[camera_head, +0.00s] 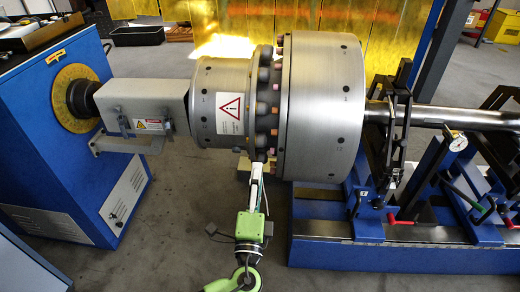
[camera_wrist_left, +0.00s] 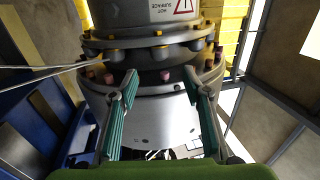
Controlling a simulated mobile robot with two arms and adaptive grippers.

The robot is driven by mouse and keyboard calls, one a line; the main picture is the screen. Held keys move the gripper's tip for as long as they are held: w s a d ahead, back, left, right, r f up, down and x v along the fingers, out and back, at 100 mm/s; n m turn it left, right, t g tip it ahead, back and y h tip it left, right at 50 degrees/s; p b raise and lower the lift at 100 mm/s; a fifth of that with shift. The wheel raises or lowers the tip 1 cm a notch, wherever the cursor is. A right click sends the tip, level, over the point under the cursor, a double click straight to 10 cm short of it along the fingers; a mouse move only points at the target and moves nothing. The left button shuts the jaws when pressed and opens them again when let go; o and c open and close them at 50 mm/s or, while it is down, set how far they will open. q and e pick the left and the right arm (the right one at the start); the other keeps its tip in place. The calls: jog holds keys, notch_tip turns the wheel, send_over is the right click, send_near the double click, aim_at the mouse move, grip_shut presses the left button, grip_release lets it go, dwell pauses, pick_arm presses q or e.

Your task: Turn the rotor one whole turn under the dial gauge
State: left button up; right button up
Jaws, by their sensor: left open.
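The rotor (camera_head: 325,108) is a large steel drum lying level, with a ring of bolts (camera_head: 272,105) joining it to the narrower flanged coupling (camera_head: 222,105) on its left. My left gripper (camera_head: 257,170) is upright below the bolt ring, its tips close to the flange's lower edge. In the left wrist view, its two teal-padded fingers (camera_wrist_left: 160,78) are apart, with a reddish bolt (camera_wrist_left: 165,74) between the tips; I cannot tell whether they touch. The dial gauge (camera_head: 458,142) has a small white face and stands at the right by the shaft (camera_head: 455,116). My right gripper does not show.
A blue drive cabinet (camera_head: 50,165) with a yellow scale ring stands at the left. A blue machine bed (camera_head: 390,258) with stands and red handles fills the lower right. Yellow panels (camera_head: 330,16) stand behind. The floor (camera_head: 185,225) below the coupling is open.

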pick_arm(q)
jog(key=x, duration=1.1)
jog(key=shift+f, duration=0.15)
grip_shut()
